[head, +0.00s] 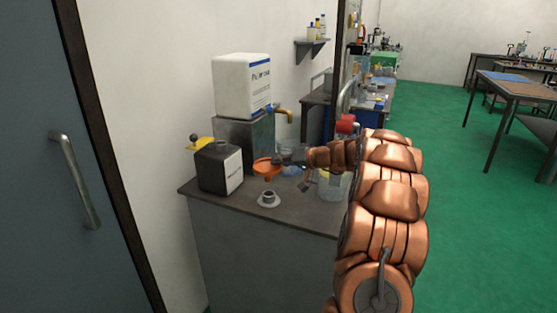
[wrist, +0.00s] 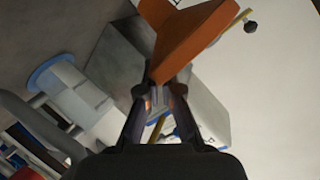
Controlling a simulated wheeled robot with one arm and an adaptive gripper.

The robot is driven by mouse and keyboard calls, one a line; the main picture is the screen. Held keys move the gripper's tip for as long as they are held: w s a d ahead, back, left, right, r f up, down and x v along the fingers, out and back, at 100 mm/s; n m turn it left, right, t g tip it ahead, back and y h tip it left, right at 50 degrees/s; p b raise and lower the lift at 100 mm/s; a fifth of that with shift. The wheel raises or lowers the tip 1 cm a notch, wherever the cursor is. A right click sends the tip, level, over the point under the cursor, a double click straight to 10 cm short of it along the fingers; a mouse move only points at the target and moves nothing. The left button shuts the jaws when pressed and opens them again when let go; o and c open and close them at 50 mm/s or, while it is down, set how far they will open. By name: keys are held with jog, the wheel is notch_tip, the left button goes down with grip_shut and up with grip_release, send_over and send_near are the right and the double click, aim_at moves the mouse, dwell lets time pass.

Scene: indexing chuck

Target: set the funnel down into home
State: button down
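The orange funnel (head: 267,168) is in the air above the bench, wide mouth up in the head view. It also fills the top middle of the wrist view (wrist: 188,38). My gripper (head: 280,160) reaches in from the right, and its two fingers (wrist: 160,92) are closed on the funnel's edge. A small round holder (head: 268,200) with a pale base stands on the bench below the funnel, apart from it. It may be home; no label shows. The funnel's lower tip is hard to make out.
A dark canister (head: 219,168) with a white label stands just left of the funnel. Glassware stands to the right. The bench front (head: 235,199) is clear.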

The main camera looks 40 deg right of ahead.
jog(key=shift+f+b, duration=0.3)
jog(key=shift+f, duration=1.65)
jog(key=shift+s+b, duration=0.2)
jog(key=shift+b, duration=0.45)
jog(key=shift+f+b, duration=1.85)
jog(key=shift+b, duration=0.5)
jog(key=c, duration=1.2)
grip_release()
jog(key=shift+c, duration=0.2)
jog(key=shift+s+d, duration=0.1)
jog(key=v, duration=1.1)
jog(key=shift+s+d+r, duration=0.15)
jog(key=shift+s+d, duration=0.05)
jog(key=shift+s, duration=0.1)
